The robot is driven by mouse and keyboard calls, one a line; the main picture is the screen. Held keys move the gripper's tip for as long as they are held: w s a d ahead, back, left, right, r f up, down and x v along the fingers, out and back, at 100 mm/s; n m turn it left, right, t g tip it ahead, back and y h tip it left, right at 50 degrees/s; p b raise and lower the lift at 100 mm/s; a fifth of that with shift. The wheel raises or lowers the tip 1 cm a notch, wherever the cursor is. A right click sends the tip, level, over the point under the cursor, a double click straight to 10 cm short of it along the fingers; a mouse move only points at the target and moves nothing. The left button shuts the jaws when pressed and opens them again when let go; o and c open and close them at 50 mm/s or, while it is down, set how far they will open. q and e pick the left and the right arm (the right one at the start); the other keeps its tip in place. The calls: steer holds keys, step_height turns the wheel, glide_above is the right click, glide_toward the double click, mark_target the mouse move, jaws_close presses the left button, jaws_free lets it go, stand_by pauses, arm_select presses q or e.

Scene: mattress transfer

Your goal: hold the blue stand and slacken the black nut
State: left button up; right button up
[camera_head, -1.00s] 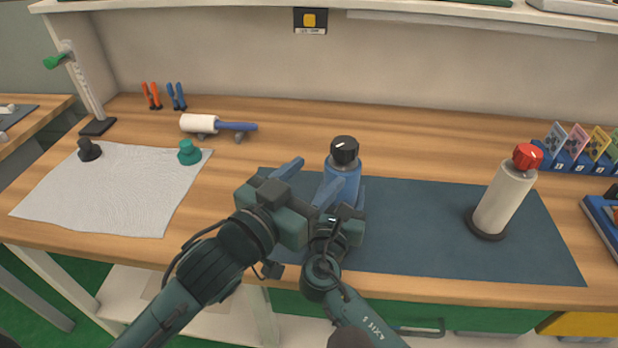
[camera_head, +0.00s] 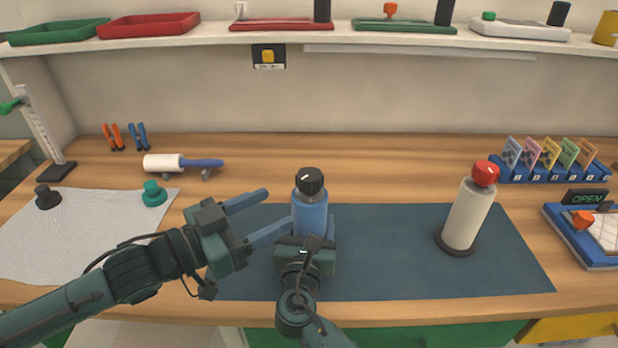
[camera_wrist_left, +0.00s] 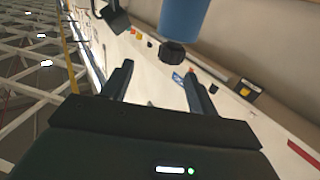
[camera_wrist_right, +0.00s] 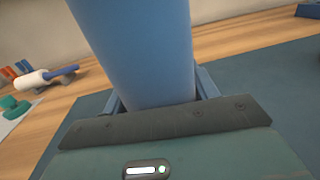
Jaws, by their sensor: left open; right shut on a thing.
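The blue stand (camera_head: 311,217) stands upright on the dark mat, with the black nut (camera_head: 309,181), which has a white mark, on its top. My right gripper (camera_head: 318,232) is shut on the blue stand low on its body; in the right wrist view the stand (camera_wrist_right: 140,50) rises between the fingers. My left gripper (camera_head: 279,211) is open and empty, to the left of the stand, its fingers pointing right toward it and apart from it. The left wrist view shows the black nut (camera_wrist_left: 173,52) beyond the open fingers, with the stand (camera_wrist_left: 184,18) above it in that picture.
A white stand with a red nut (camera_head: 466,210) stands at the right of the dark mat (camera_head: 390,260). A white cloth (camera_head: 90,232) with a black knob (camera_head: 47,197) and a teal knob (camera_head: 153,194) lies at left. A roller (camera_head: 165,163) lies behind. The mat between the stands is clear.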

mark_target(299, 183)
arm_select(q)
steer(key=x, duration=0.3)
steer(key=w+x, duration=0.1)
steer(key=x, duration=0.3)
steer(key=a+x, duration=0.1)
steer(key=x, duration=0.2)
steer(key=shift+w+r, duration=0.25)
steer(key=shift+w, duration=0.25)
